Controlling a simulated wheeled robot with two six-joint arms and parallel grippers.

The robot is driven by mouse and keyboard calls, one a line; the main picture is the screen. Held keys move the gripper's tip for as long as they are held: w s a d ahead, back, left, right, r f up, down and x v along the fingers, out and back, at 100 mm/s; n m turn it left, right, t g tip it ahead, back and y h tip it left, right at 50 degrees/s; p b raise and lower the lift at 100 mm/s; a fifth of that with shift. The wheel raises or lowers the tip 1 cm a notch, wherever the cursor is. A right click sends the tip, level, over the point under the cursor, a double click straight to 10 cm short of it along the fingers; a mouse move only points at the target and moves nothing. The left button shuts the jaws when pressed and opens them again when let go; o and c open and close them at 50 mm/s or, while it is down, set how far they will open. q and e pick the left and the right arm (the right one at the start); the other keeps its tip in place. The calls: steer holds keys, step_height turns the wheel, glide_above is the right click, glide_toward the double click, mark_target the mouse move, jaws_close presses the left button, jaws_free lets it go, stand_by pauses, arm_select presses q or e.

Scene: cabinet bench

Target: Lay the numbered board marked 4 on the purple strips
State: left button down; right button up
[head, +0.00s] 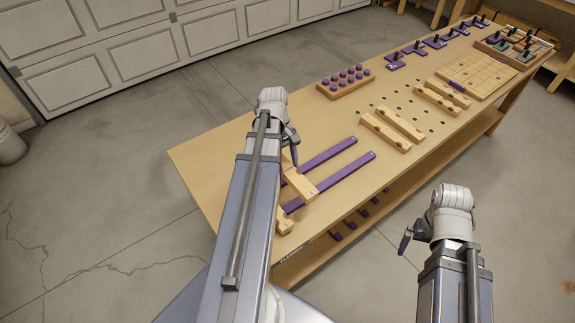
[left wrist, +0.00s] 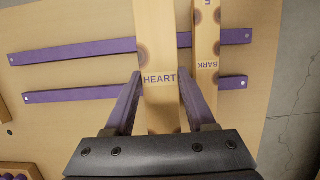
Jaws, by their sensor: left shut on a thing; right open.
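Two purple strips (head: 345,172) lie parallel on the near end of the bench. They also cross the left wrist view (left wrist: 75,52). My left gripper (head: 291,155) is shut on a pale wooden board (head: 300,184) lettered HEART, seen between its fingers in the left wrist view (left wrist: 158,100). This board looks raised above the strips and lies across them. A second board (head: 284,222), lettered BARK (left wrist: 205,90), lies across the strips beside it, near their ends. I cannot read a 4 on either board. My right gripper (head: 407,240) is open and empty, off the bench's near side.
A wooden block with purple pegs (head: 345,82) stands farther along the bench. Notched wooden bars (head: 392,130) lie past the strips, near rows of holes. A square grid board (head: 475,75) and several purple stands (head: 435,42) are farther back. The strips' far ends are bare.

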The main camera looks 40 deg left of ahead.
stand_by(0.3)
arm_select(q)
step_height(320, 180, down, 7)
steer(key=b, duration=0.7)
steer(key=shift+f, duration=0.1)
steer(key=shift+f+b, duration=0.6)
steer(key=shift+b, duration=0.15)
stand_by(1.5)
steer(key=shift+f+b, duration=0.3)
steer(key=shift+f, duration=0.15)
stand_by(1.0)
steer(key=shift+c, duration=0.7)
jaws_free()
steer(key=shift+r+p, duration=3.85)
steer(key=shift+r, duration=0.15)
